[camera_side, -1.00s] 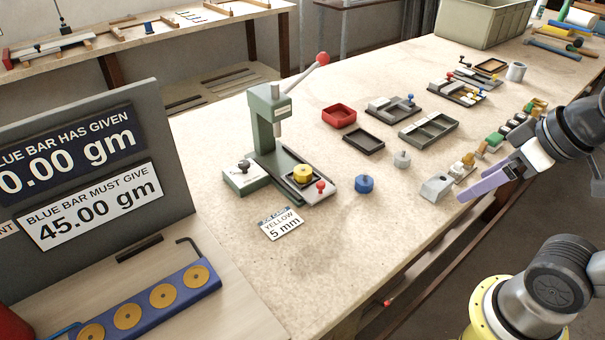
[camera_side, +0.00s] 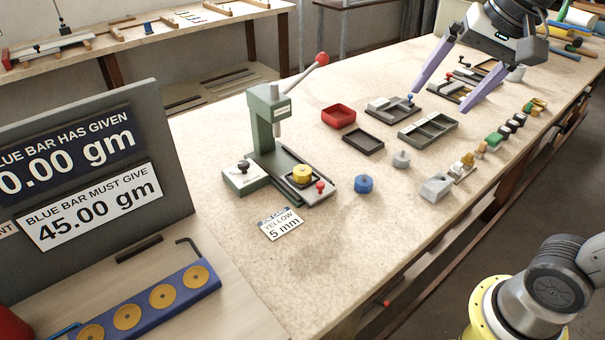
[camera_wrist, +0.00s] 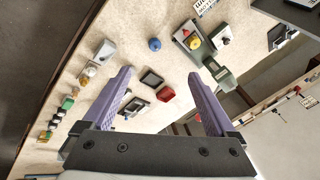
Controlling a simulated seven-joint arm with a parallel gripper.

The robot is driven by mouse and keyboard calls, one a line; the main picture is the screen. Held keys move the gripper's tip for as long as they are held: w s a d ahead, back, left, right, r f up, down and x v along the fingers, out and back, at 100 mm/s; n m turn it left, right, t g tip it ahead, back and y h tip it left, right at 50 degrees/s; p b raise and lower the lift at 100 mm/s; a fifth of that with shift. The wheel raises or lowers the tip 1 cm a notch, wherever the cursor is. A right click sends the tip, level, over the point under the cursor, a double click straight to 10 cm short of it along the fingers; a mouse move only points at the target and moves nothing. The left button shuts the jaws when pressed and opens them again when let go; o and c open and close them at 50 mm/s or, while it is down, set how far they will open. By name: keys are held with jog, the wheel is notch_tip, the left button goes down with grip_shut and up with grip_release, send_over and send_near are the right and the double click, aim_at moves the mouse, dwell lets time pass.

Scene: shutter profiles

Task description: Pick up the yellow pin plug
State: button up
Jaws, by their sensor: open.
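A round yellow plug (camera_side: 302,174) sits in the dark square holder on the base of the green press (camera_side: 270,130). It also shows in the wrist view (camera_wrist: 194,42), near the top. Its underside is hidden, so I cannot see a pin. My gripper (camera_side: 440,100) is open and empty, with its two purple fingers spread above the far right part of the bench. It is well apart from the yellow plug. In the wrist view the fingers (camera_wrist: 160,73) point towards the bench, with nothing between the tips being held.
The press lever with its red knob (camera_side: 322,59) rises above the plug. A small red knob (camera_side: 320,186) stands beside it. A blue plug (camera_side: 364,184), a grey plug (camera_side: 401,159), a red tray (camera_side: 338,116) and dark trays (camera_side: 428,130) lie to the right. The front bench is mostly clear.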

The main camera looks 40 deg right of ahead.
jog(key=w+a+r+m+g, duration=0.1)
jog(key=w+a+m, duration=0.15)
jog(key=w, duration=0.85)
jog(key=m+g, duration=0.2)
jog(key=g, duration=0.2)
send_over(302, 169)
jog(key=f, duration=2.2)
jog(key=shift+w+f, duration=0.2)
jog(key=shift+f, duration=0.15)
jog(key=shift+s+d+f, duration=0.1)
jog(key=shift+s+f, duration=0.05)
jog(key=shift+f, duration=2.65)
grip_shut()
jog(key=shift+r, duration=0.1)
